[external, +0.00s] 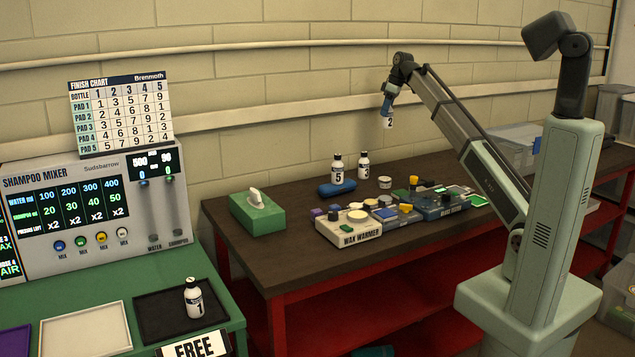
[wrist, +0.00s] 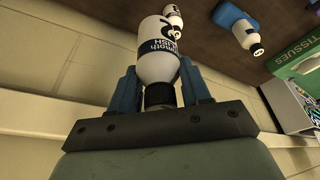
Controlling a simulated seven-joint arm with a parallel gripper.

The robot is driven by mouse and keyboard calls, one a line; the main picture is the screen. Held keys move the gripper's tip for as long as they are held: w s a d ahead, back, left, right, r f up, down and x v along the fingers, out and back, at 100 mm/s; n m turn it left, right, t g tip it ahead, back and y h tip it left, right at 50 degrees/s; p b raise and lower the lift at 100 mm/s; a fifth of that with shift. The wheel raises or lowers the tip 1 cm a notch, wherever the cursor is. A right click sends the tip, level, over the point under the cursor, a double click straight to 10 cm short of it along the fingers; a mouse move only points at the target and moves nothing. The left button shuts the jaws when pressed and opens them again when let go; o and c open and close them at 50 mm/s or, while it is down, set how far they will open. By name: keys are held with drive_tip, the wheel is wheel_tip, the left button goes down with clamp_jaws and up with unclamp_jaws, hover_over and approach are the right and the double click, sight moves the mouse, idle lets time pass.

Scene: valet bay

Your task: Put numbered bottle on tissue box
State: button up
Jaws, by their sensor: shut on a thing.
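My gripper (external: 388,100) is raised high above the back of the brown table, near the wall. It is shut on a white numbered bottle marked 2 (external: 390,122), which hangs below it. In the wrist view the bottle (wrist: 157,48) sits between the blue fingers of my gripper (wrist: 160,75), its dark cap toward the palm. The green tissue box (external: 257,216), with a white tissue on top, stands on the table's left part, apart from and lower than my gripper. Part of the box (wrist: 290,62) shows at the right of the wrist view.
Bottles 5 (external: 337,174) and 3 (external: 363,166) stand at the table's back, by a blue cloth-like item (external: 336,190). The wax warmer (external: 348,231) and several small devices fill the front middle. Bottle 1 (external: 193,298) stands on a black tray (external: 160,320).

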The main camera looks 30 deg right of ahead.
drive_tip(key=w+a, duration=0.2)
drive_tip(key=a, duration=1.6)
drive_tip(key=s+a, duration=0.4)
drive_tip(key=a, duration=1)
drive_tip(key=s+a+n, duration=0.1)
drive_tip(key=s+a, duration=0.3)
drive_tip(key=a, duration=1.1)
drive_tip(key=s+a, duration=0.4)
drive_tip(key=a, duration=1)
drive_tip(key=shift+w+a+f, duration=0.1)
drive_tip(key=shift+a+f, duration=0.05)
drive_tip(key=shift+f, duration=2.35)
drive_tip(key=shift+s+a+f, duration=0.1)
drive_tip(key=shift+a+f, duration=0.05)
drive_tip(key=shift+f, duration=2.35)
drive_tip(key=shift+w+a+f, duration=0.1)
drive_tip(key=shift+a+f, duration=0.05)
drive_tip(key=shift+f, duration=2.35)
drive_tip(key=shift+f, duration=0.2)
drive_tip(key=o, duration=1.2)
drive_tip(key=shift+c, duration=0.2)
